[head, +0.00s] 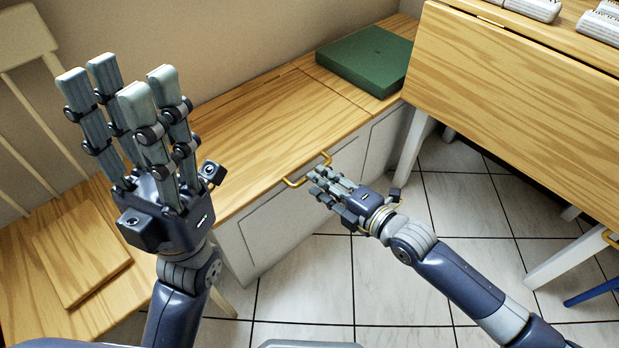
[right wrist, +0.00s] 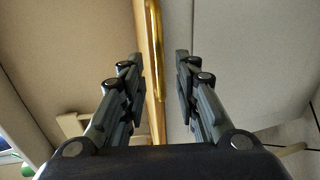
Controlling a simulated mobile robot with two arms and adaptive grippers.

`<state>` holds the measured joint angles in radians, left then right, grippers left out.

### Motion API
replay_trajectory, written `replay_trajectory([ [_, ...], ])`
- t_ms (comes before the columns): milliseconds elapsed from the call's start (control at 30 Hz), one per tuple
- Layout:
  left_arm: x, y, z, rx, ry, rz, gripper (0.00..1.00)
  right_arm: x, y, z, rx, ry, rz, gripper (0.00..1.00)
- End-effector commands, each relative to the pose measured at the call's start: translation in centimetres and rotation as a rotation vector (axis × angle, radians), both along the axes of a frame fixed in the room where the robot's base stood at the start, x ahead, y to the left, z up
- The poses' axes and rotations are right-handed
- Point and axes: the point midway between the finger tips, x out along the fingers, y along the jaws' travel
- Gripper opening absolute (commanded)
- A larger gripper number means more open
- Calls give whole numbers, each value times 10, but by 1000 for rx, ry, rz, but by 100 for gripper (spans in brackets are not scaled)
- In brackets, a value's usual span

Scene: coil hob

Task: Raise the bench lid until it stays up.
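The bench lid (head: 250,115) is a wooden panel on the white bench along the wall. It lies flat and closed. A brass handle (head: 294,183) is on its front edge. My right gripper (head: 322,180) is at the handle with its fingers pointing at the bench. In the right wrist view, the handle (right wrist: 154,40) shows between the two open finger pairs (right wrist: 160,65), with gaps visible; I cannot see firm contact. My left gripper (head: 118,85) is raised, open and empty, in front of the lid's left part.
A green box (head: 365,58) lies on the bench top right of the lid's seam. A wooden table (head: 520,90) stands at the right with white items on it. A wooden chair (head: 75,260) stands at the left. Tiled floor (head: 310,285) is clear in front of the bench.

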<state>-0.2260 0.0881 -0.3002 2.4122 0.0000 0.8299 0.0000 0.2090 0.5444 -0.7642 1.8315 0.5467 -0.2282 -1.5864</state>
Motion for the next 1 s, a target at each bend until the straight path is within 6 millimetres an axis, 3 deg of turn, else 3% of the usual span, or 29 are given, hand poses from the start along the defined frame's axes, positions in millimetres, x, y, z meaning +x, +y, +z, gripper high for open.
replay_trajectory([
  [233,1,-1,5,4,-48,3,40,25,25,-9,2,1,-1,29],
  [633,2,-2,9,5,-58,3,40,31,30,-9,0,1,-1,29],
  [767,2,-2,9,5,-58,3,40,31,30,-9,0,1,-1,2],
  [1000,1,-2,9,5,-58,3,40,31,30,-9,0,1,-1,0],
])
